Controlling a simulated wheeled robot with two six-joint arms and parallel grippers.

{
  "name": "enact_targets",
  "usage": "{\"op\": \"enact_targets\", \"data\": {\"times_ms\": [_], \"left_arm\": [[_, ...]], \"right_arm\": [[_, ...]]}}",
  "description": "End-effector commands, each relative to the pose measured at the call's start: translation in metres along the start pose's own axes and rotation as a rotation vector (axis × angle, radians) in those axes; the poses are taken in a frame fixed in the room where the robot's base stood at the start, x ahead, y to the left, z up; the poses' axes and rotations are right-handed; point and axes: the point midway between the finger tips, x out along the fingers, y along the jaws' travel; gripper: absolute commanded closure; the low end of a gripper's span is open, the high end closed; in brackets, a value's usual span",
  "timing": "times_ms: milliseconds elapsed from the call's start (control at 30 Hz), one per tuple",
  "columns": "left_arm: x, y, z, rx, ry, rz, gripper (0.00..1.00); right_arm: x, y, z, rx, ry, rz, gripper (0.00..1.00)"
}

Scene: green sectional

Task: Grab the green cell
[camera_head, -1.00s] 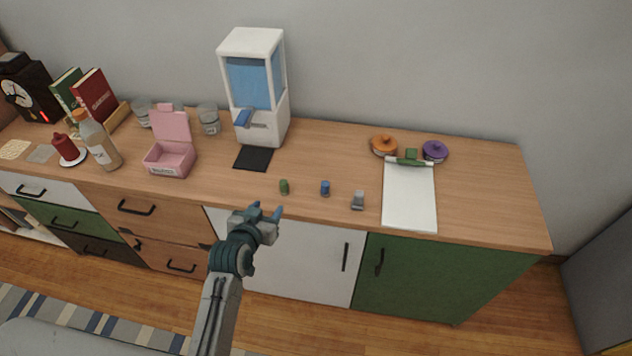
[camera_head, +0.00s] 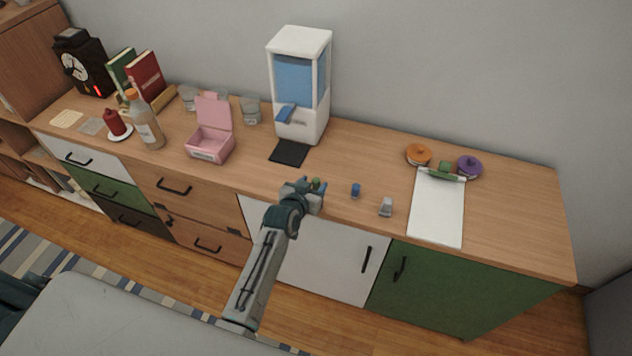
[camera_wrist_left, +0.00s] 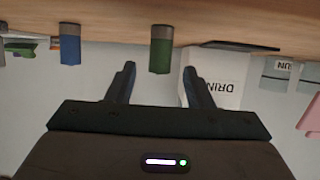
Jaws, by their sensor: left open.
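The green cell (camera_head: 316,184) stands on the wooden counter, a small upright cylinder near the front edge. In the left wrist view the green cell (camera_wrist_left: 161,50) shows in the gap ahead of the fingers. My left gripper (camera_head: 314,186) is open, with its fingers at the cell in the head view; the wrist view shows the fingertips (camera_wrist_left: 158,72) apart on either side of the gap. I cannot tell whether they touch the cell. My right gripper does not show.
A blue cell (camera_head: 355,190) and a grey one (camera_head: 386,206) stand to the right. A white dispenser (camera_head: 300,85) with a black mat (camera_head: 289,153) stands behind. A pink box (camera_head: 210,147) is to the left. A clipboard (camera_head: 437,210) lies at the right.

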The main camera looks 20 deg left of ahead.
Motion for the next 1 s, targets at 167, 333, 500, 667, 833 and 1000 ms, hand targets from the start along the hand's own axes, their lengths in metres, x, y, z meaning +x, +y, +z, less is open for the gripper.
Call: {"op": "enact_targets", "data": {"times_ms": [167, 333, 500, 667, 833, 1000], "left_arm": [[0.007, 0.0, 0.001, 0.0, 0.0, 0.0, 0.53], [0.007, 0.0, 0.001, 0.001, 0.0, 0.0, 0.53], [0.007, 0.0, 0.001, 0.001, 0.0, 0.0, 0.86], [0.007, 0.0, 0.0, 0.001, 0.0, 0.0, 1.0], [0.007, 0.0, 0.0, 0.001, 0.0, 0.0, 1.0], [0.005, 0.0, -0.005, 0.001, 0.002, 0.0, 1.0]], "right_arm": [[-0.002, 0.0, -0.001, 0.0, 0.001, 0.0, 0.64], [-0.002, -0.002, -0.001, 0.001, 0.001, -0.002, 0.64], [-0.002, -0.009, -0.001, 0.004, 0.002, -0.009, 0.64], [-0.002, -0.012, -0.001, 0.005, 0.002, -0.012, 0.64], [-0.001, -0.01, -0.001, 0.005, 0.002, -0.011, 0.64], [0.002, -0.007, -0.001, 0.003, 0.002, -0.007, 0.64]]}}
